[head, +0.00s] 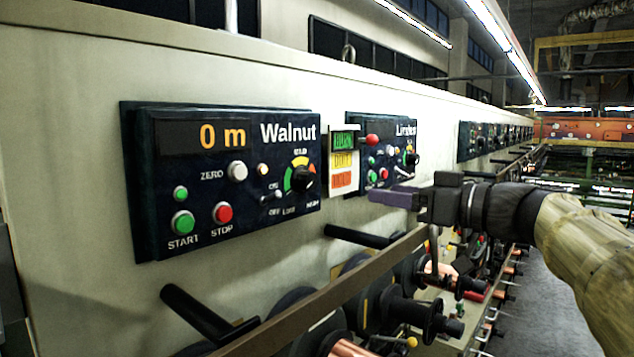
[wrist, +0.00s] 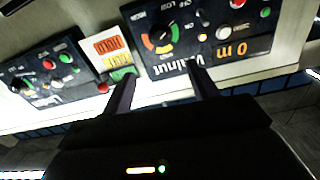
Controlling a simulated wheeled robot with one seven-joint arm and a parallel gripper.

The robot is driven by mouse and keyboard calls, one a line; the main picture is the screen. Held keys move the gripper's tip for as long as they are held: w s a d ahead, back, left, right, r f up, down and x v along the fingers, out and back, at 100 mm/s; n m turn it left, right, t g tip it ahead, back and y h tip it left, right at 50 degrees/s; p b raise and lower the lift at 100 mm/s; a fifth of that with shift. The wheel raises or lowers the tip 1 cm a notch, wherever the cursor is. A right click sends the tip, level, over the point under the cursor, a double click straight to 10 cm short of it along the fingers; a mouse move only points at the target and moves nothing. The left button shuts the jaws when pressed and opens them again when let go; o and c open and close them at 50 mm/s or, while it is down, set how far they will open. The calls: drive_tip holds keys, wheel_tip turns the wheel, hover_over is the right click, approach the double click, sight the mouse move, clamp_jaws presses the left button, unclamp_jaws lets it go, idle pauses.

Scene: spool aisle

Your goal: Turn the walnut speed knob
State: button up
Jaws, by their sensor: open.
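The walnut speed knob (head: 302,179) is a black round knob on a coloured dial, at the right of the dark panel labelled "Walnut" (head: 225,221). The panel's display reads "0 m". My gripper (head: 385,197) is right of the knob in the head view, apart from the panel, with nothing in its jaws. In the wrist view, the panel appears upside down. There the knob (wrist: 163,34) lies beyond the gap between the open fingers of my gripper (wrist: 162,74), apart from both.
A sign with green, yellow and orange blocks (head: 343,160) and a red-knobbed lever (head: 371,140) sit right of the Walnut panel. A second similar panel (head: 385,128) follows. Below runs a long rail (head: 330,295) with black bars and copper spools. The aisle floor (head: 540,310) is at right.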

sight(312, 182)
drive_tip(key=p+x, duration=0.8)
drive_tip(key=x, duration=0.8)
drive_tip(key=shift+w+a+r+p, duration=0.1)
drive_tip(key=shift+w+a+p, duration=0.1)
drive_tip(key=shift+w+p, duration=0.1)
drive_tip(key=shift+s, duration=0.1)
drive_tip(key=shift+a, duration=0.1)
drive_tip(key=shift+c, duration=0.9)
drive_tip(key=c, duration=0.8)
